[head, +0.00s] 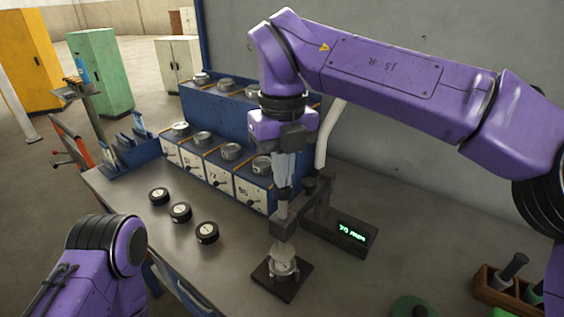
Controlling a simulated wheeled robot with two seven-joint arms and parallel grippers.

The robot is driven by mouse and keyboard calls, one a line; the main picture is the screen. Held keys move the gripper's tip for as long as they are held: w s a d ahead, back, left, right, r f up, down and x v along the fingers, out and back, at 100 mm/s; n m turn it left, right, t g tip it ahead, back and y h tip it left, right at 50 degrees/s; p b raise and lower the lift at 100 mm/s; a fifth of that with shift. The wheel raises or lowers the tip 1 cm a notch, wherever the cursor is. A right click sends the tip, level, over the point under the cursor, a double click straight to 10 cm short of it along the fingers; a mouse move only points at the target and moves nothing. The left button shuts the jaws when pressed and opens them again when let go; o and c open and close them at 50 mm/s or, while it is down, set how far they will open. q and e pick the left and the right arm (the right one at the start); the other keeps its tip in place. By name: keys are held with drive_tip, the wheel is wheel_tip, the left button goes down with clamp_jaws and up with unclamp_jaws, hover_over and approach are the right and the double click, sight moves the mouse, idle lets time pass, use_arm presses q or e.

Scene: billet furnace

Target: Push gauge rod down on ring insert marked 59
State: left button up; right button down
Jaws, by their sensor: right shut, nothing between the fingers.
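My right gripper (284,182) points straight down at the gauge stand, shut with nothing between its fingers. Its fingertips are at the top of the gauge rod (282,208); I cannot tell whether they touch it. The upright rod passes through the dark arm of the stand. Below it a metallic ring insert (283,266) sits on the square dark base plate (280,284). Its marking is not legible. A display (351,229) beside the stand shows green characters, too small to read surely. My left arm shows at the lower left, its gripper out of frame.
Behind are white numbered boxes (220,179) with round metal pieces on top, and a blue rack (219,108). A brown holder (506,288) with handled tools stands at the lower right.

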drive_tip(key=shift+f+b, duration=1.5)
drive_tip(key=shift+f, duration=0.55)
drive_tip(key=shift+r, duration=0.15)
wheel_tip(320, 180, up, 7)
drive_tip(key=p, duration=0.7)
drive_tip(key=shift+r+p, duration=0.15)
drive_tip(key=shift+p, duration=0.25)
drive_tip(key=shift+f, duration=0.2)
